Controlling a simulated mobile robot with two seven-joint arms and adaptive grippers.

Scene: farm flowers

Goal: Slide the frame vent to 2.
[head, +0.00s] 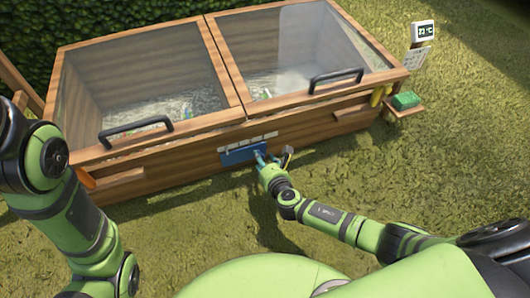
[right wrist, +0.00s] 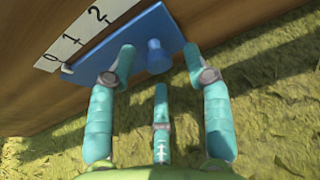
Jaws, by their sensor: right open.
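The frame vent is a blue sliding plate (head: 238,154) low on the front wall of the wooden cold frame. In the right wrist view the plate (right wrist: 135,42) carries a round blue knob (right wrist: 157,57). A white scale strip (right wrist: 78,36) above it shows 0, 1 and 2. A small white mark at the plate's left end is close to the 0. My right gripper (head: 268,156) is at the plate. In the right wrist view its open teal fingers (right wrist: 158,70) stand on either side of the knob, seemingly apart from it. My left gripper is not in view.
The cold frame (head: 190,153) has two glazed lids with black handles (head: 336,79). A thermometer display (head: 424,32) and a side shelf with a green sponge-like block (head: 405,100) are at its right end. The grass in front is open.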

